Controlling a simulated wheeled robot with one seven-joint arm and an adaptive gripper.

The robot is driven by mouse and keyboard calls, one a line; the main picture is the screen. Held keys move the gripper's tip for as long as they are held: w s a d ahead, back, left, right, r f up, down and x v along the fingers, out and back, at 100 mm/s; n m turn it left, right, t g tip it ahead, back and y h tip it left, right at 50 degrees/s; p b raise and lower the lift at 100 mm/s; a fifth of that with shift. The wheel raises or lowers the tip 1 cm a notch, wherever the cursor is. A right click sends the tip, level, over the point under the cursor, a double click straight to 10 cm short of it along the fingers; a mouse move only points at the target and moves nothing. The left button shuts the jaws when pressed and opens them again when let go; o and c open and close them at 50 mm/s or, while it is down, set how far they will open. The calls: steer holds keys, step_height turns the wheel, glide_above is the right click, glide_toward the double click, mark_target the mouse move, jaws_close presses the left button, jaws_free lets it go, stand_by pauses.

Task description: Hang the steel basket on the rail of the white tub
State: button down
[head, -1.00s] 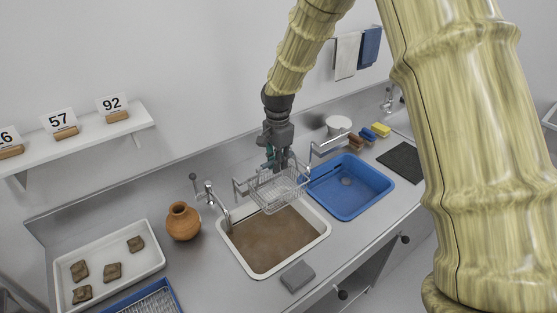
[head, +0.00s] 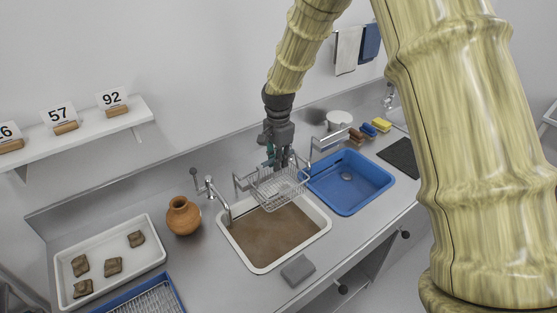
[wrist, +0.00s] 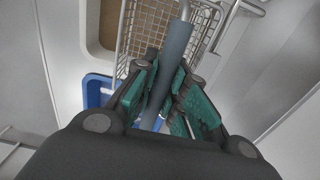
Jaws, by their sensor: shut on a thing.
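The steel basket (head: 277,190) is a wire mesh basket, held over the back right part of the white tub (head: 262,268), which contains brown water. It also shows in the wrist view (wrist: 150,28). My gripper (head: 279,163) points down at the basket's back right side; in the wrist view its green fingers (wrist: 165,100) are shut around a grey bar of the basket. A metal rail (head: 240,184) stands behind the white tub at its left back. Whether the basket touches the rail cannot be told.
A blue tub (head: 350,184) stands right of the white tub. A tap (head: 212,188) and a clay pot (head: 183,216) stand to the left. A white tray (head: 110,262) holds several sherds.

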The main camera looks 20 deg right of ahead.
steer(key=c, duration=1.4)
jaws_free()
steer(key=shift+o, duration=0.2)
steer(key=shift+r, duration=0.1)
